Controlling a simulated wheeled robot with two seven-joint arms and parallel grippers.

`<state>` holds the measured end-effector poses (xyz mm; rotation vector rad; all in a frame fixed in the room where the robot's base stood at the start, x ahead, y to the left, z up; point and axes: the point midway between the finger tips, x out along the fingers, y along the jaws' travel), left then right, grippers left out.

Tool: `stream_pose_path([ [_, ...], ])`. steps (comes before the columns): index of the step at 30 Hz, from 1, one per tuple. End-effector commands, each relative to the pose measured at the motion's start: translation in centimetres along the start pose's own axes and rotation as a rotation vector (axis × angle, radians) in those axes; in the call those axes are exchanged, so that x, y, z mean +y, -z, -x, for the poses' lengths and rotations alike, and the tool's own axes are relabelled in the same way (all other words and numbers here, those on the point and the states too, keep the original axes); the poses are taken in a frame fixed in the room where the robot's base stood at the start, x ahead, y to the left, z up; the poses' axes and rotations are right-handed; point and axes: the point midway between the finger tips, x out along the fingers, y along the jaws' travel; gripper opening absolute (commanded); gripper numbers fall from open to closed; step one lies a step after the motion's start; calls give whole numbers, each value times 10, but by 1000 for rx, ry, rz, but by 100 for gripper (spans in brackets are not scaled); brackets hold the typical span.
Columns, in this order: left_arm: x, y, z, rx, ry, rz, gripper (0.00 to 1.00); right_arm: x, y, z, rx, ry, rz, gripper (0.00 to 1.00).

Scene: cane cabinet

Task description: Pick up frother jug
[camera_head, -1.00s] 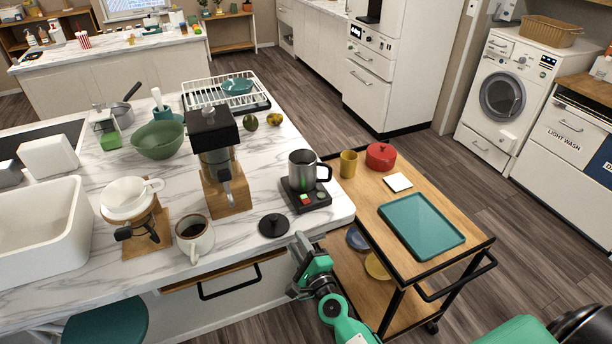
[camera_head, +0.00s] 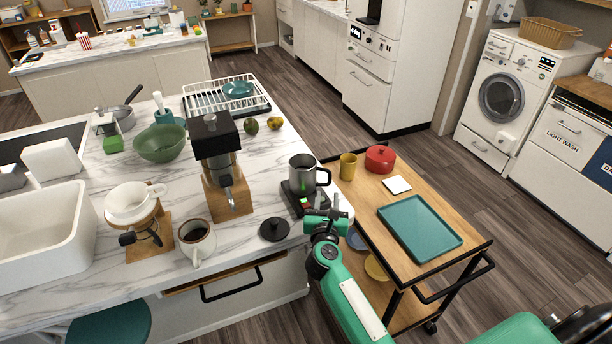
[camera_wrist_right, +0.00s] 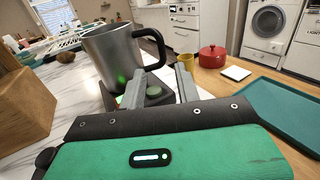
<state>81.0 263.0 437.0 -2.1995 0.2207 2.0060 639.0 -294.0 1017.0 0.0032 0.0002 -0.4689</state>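The frother jug (camera_head: 303,174), a grey metal jug with a dark handle, stands upright on a black base (camera_head: 294,200) with red and green buttons, near the right end of the marble counter. My right gripper (camera_head: 322,213) is just in front of the base, low beside the jug. In the right wrist view its two fingers (camera_wrist_right: 158,88) are apart with nothing between them; the jug appears beyond the left finger. My left gripper is not in view.
A black lid (camera_head: 274,229) lies left of the base. A coffee maker (camera_head: 217,160) on wood and a filled mug (camera_head: 197,242) stand further left. On the right, a wooden cart (camera_head: 365,205) holds a yellow cup (camera_head: 348,166), a red pot (camera_head: 380,158) and a teal tray (camera_head: 419,228).

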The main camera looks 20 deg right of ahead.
Motion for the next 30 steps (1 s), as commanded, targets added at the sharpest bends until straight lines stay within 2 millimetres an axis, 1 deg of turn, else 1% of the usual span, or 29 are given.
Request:
stream_pose_path([
  [1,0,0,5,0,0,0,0,0,-3,-10,-1,1,3,33],
  [3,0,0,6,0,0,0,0,0,-2,-20,-2,0,3,33],
  [6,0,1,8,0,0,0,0,0,-1,-30,-1,0,3,33],
  [11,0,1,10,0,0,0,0,-1,-1,-38,0,-1,3,33],
  [18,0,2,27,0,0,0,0,-5,-4,-67,-2,0,7,33],
  [21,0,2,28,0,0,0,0,-4,-2,-78,-2,-1,5,33],
  [25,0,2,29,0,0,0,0,-4,0,-86,-1,-1,3,33],
  [30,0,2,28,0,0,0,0,-4,0,-86,-1,-1,2,33],
])
